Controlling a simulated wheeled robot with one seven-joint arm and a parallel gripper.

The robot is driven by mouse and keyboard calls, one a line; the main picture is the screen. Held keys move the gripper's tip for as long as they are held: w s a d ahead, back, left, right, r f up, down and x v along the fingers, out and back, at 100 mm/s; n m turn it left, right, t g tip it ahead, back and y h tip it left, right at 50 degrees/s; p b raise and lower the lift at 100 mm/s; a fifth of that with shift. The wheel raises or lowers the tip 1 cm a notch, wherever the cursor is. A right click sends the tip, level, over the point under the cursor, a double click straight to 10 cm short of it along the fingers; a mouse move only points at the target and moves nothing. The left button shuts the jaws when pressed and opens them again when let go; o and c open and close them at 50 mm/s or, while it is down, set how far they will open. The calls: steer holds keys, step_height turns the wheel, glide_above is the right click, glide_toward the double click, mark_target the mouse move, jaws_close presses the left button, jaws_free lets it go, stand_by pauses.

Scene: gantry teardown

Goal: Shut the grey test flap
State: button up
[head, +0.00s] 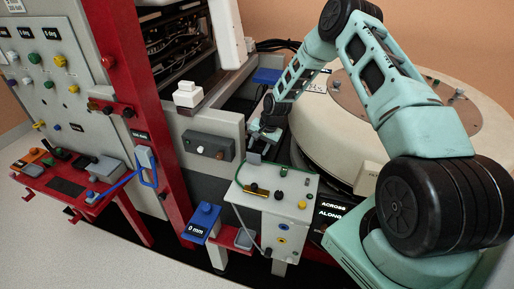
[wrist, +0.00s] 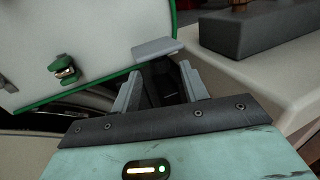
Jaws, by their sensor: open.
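My gripper (wrist: 160,88) is open, its two grey fingers apart with nothing held between them. In the head view my gripper (head: 263,135) is low at the back left corner of a white box with green edges (head: 285,212). In the wrist view that box (wrist: 75,35) fills the upper left. A flat grey piece (wrist: 158,48) projects from its corner, just beyond and above the fingertips; it looks like the test flap, but I cannot be sure. I cannot tell whether the fingers touch it. Its hinge and how far it stands open are not clear.
A dark grey block (wrist: 250,28) sits on the pale ledge right of the fingers; it shows as a switch box (head: 208,147) in the head view. A blue "0 mm" box (head: 202,222) stands front left. A large round cream housing (head: 350,125) lies behind my arm.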

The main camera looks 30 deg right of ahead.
steer(key=shift+x, duration=1.1)
jaws_close()
steer(key=shift+a, duration=0.1)
